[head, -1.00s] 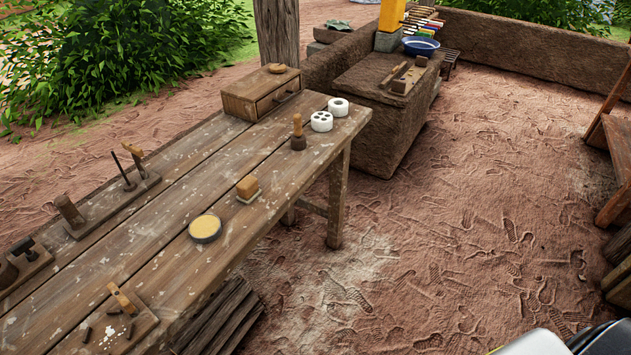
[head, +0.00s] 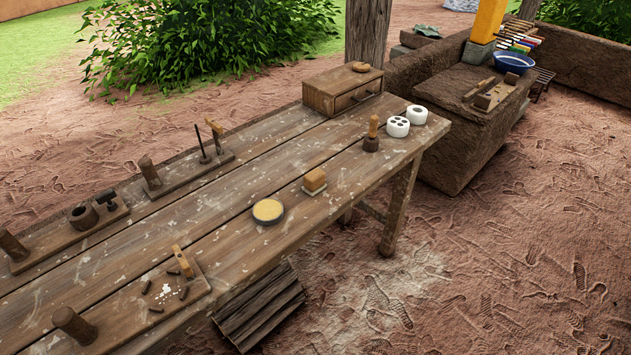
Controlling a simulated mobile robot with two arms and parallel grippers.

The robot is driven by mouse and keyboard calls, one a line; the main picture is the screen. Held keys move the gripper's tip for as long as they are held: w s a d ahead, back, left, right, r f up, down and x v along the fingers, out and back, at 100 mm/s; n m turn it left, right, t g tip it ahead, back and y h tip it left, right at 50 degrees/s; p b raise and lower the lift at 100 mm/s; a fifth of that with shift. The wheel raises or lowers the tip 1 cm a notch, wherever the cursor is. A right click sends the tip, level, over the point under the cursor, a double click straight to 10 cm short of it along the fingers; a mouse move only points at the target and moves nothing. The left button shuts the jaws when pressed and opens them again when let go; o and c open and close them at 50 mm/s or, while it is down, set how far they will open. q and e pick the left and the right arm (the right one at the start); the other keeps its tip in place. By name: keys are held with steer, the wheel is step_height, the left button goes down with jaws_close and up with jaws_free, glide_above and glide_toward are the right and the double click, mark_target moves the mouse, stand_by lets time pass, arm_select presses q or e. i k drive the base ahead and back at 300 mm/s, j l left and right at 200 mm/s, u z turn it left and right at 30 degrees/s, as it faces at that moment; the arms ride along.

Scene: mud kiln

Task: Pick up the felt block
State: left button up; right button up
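A small block with an orange-brown upper part and a thin pale layer at its base, which looks like the felt block (head: 315,180), sits near the front edge of the long wooden table (head: 215,208). It stands apart from the round dish of yellow material (head: 268,211) at its lower left and the wooden-handled stamp (head: 372,138) at its upper right. Neither of my grippers is in the head view.
Two white perforated cylinders (head: 397,127) and a drawer box (head: 343,89) stand at the table's far end. Wooden tool racks (head: 95,222) line the back edge. A small board with bits (head: 170,294) lies near left. Bare table surrounds the block; open ground (head: 500,270) lies right.

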mark_target(314, 180)
steer(key=i+l+u, duration=0.3)
steer(key=u, duration=0.15)
steer(key=i+l+u, duration=0.15)
steer(key=l+u, duration=0.3)
steer(key=l, duration=0.05)
